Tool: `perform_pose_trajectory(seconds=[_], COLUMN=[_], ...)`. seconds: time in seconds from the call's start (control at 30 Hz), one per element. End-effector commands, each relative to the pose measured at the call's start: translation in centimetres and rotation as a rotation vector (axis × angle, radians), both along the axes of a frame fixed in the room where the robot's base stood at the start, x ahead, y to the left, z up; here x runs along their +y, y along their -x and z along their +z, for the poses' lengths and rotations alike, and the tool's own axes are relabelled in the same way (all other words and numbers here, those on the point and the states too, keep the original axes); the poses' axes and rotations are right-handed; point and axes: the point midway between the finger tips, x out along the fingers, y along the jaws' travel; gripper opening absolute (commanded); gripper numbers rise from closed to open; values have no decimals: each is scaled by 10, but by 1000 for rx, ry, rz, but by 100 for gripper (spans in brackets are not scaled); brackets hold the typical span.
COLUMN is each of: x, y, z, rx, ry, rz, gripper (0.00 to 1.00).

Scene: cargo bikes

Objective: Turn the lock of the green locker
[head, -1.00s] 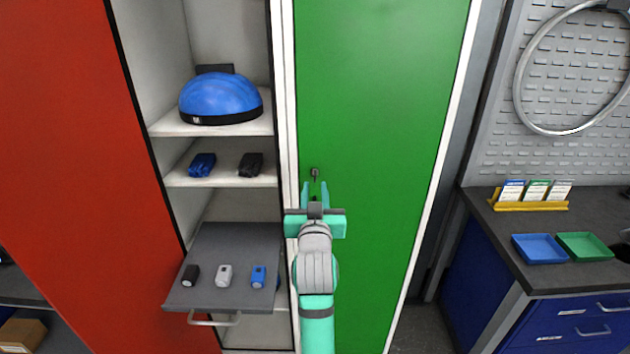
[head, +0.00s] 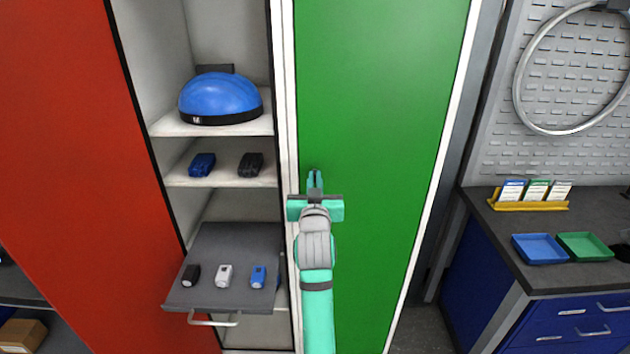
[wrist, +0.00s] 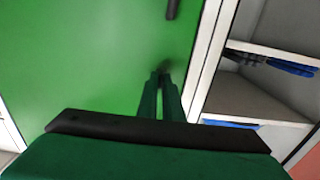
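The green locker (head: 385,120) has its door closed, and its green door also fills much of the wrist view (wrist: 70,65). My gripper (head: 314,174) is at the left edge of this door, its fingers brought together at the lock. In the wrist view my gripper's fingertips (wrist: 160,76) nearly meet around a small dark part, the lock (wrist: 166,66), right at the door face. The fingers hide most of the lock, and its angle cannot be told. A dark handle (wrist: 172,9) shows on the door in the wrist view.
Left of the door is an open compartment with a blue helmet (head: 220,97), small lights and a pulled-out grey tray (head: 215,297). A red door (head: 85,150) stands farther left. A workbench (head: 535,268) with blue and green trays is at right.

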Motion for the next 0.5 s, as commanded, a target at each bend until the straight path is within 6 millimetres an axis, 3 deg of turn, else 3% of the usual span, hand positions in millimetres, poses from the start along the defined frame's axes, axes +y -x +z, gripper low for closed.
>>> perform_pose_trajectory(seconds=[0.27, 0.5], x=[-1, 0], y=[0, 0], z=[0, -1], rx=[1, 1], ry=[-35, -169], rz=[-1, -1], gripper=[0, 0])
